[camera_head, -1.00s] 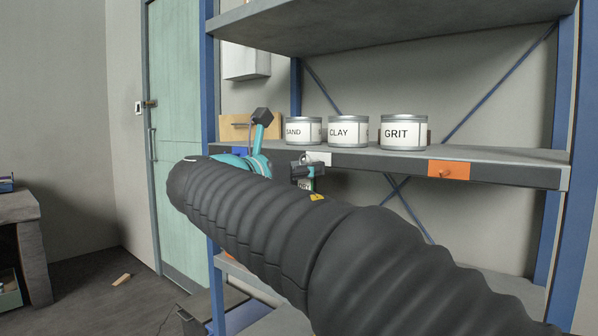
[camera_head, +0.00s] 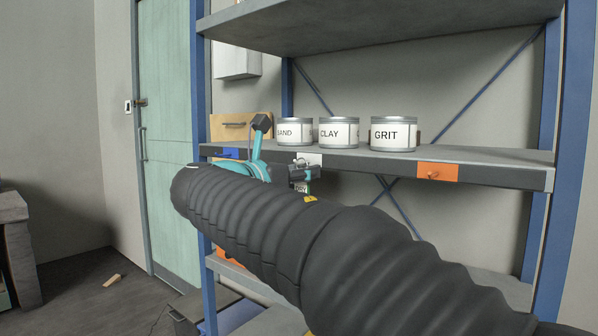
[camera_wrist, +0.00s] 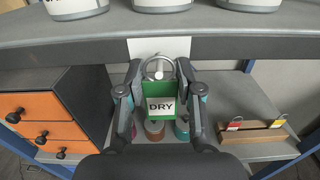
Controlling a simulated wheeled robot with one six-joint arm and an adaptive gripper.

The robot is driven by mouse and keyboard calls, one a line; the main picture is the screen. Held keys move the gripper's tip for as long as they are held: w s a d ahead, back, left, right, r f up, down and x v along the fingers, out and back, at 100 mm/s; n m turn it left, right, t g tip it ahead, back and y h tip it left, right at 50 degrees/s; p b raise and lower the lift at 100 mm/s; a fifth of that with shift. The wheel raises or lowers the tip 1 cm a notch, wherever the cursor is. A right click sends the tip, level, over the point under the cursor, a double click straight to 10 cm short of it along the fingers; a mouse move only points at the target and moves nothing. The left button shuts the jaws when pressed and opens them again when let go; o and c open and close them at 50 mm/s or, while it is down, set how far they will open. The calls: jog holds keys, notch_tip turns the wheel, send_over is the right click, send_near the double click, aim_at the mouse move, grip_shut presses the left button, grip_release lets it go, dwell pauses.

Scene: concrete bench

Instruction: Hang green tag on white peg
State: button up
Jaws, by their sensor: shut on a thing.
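The green tag (camera_wrist: 161,90) bears a white label reading DRY and has a metal ring at its top. My gripper (camera_wrist: 160,97) is shut on the tag, a finger on each side, and the tag hangs upright. The white peg (camera_wrist: 157,74) stands out from a white plate (camera_wrist: 159,47) on the shelf's front edge. In the wrist view the peg shows inside the ring's outline; I cannot tell whether the ring is around it or in front of it. In the head view my gripper (camera_head: 303,178) is just below the white plate (camera_head: 309,159), and the tag is mostly hidden.
Tins marked CLAY (camera_head: 339,133) and GRIT (camera_head: 393,135) stand on the shelf with a third tin. An orange plate with a peg (camera_head: 437,172) is to the right, a blue plate (camera_head: 228,153) to the left. Orange drawers (camera_wrist: 40,105) and a wooden rack (camera_wrist: 237,138) sit lower.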

jog(key=shift+d+f, duration=0.1)
jog(key=shift+f, duration=0.1)
jog(key=o, duration=0.9)
jog(key=shift+w+d, duration=0.1)
jog(key=shift+w, duration=0.05)
